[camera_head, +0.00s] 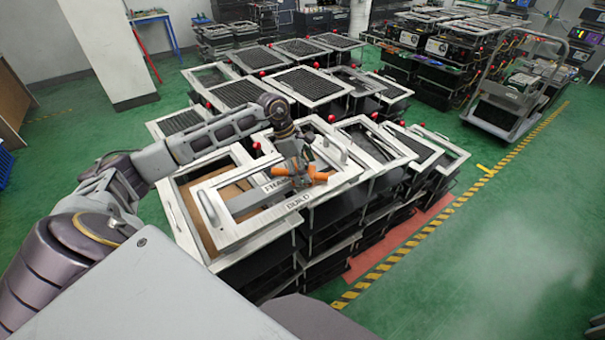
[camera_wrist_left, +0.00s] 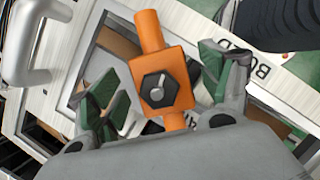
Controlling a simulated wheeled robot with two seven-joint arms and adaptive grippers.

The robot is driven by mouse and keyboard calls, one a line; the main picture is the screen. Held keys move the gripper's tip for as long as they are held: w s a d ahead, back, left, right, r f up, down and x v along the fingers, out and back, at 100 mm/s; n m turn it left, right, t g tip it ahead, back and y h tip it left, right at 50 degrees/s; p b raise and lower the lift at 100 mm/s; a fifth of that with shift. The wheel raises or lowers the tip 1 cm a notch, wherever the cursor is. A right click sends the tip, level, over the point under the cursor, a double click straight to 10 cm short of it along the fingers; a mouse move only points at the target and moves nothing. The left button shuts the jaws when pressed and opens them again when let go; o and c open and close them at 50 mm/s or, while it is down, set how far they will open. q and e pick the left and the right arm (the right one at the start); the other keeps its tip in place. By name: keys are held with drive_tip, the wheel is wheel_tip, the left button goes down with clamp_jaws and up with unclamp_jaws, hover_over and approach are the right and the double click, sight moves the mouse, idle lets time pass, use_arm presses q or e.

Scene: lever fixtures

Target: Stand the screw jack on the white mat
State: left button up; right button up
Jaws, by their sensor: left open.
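The screw jack, an orange body with a dark hex nut, shows in the head view (camera_head: 319,177) on or just above a silver-white framed fixture. In the left wrist view the screw jack (camera_wrist_left: 150,35) lies between the finger pads, its orange stem pointing up the picture. My left gripper (camera_head: 300,166) is over the fixture at the jack. In the left wrist view its green-padded fingers (camera_wrist_left: 160,85) are spread on either side of the jack, with gaps visible. The jack's lower end is partly hidden by the gripper. I cannot pick out the white mat. My right gripper is not in view.
The framed fixture (camera_head: 222,256) has raised handles and lettered bars around the jack. A silver handle (camera_wrist_left: 32,75) stands at the left in the left wrist view. More framed units crowd behind and right. Open green floor (camera_head: 480,270) lies to the right, beyond a striped line.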

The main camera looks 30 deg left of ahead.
use_arm(q)
drive_tip(key=shift+x, duration=1.05)
drive_tip(key=shift+c, duration=0.4)
drive_tip(key=c, duration=1.3)
drive_tip(key=shift+r, duration=0.15)
drive_tip(key=shift+r+b, duration=0.8)
drive_tip(key=shift+r, duration=4.1)
